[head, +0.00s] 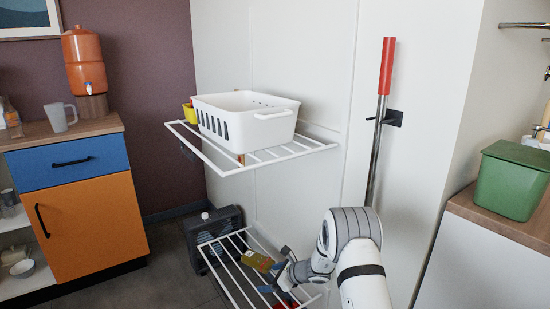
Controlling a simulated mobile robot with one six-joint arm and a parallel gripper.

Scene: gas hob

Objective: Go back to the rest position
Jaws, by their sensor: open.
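My gripper (279,277) is low in the head view, at the end of my white and grey arm, over the lower white wire rack (229,272). Its jaws are open. A small yellow-green item (258,261) is just left of the jaws, at the lower rack. I cannot tell whether the jaws touch it. My wrist and arm hide the right part of the lower rack.
A white basket (246,118) stands on the upper wire rack (215,161), above my gripper. A red-handled pole (386,68) is on the wall behind my arm. A green bin (512,182) stands on the right counter.

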